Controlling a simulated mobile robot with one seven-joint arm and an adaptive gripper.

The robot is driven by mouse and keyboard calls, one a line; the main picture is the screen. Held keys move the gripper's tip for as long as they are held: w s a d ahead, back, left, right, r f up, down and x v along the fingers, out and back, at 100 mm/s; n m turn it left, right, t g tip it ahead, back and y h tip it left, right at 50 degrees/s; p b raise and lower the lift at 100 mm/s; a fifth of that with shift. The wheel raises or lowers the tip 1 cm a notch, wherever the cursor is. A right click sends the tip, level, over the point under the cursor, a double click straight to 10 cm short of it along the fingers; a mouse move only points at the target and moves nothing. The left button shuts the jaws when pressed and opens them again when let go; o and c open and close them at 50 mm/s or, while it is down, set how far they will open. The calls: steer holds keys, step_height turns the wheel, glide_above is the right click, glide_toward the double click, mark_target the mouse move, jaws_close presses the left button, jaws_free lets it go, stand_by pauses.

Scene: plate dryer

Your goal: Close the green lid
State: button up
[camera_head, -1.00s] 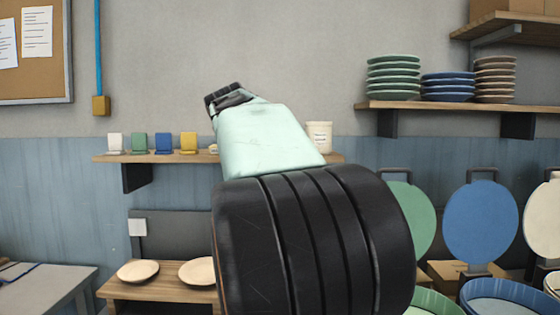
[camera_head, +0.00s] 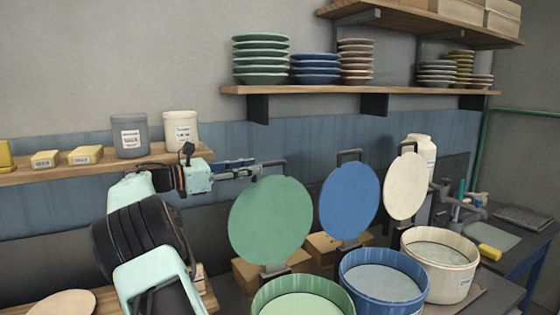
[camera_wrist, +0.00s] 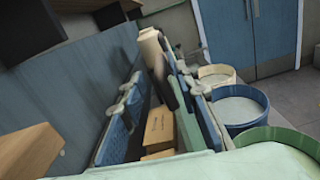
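The round green lid (camera_head: 270,220) stands raised, nearly upright, behind the green bucket (camera_head: 300,296) in the head view. A dark handle loop shows at its top edge. My gripper (camera_head: 246,168) is up and to the left of the lid, pointing right, close to its upper edge. I cannot tell whether it touches the lid. In the wrist view my gripper's blue-grey fingers (camera_wrist: 152,100) stand apart with a gap between them, and nothing is held. The green bucket's rim (camera_wrist: 280,137) shows there at lower right.
A raised blue lid (camera_head: 349,201) and cream lid (camera_head: 404,187) stand right of the green one, behind the blue bucket (camera_head: 384,280) and cream bucket (camera_head: 440,264). Cardboard boxes (camera_head: 324,248) sit behind the lids. A shelf with plates (camera_head: 300,90) hangs above.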

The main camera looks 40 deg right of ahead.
mark_target(281, 162)
steer(key=p+x, duration=0.1)
steer(key=x, duration=0.8)
steer(key=shift+c, duration=0.6)
jaws_close()
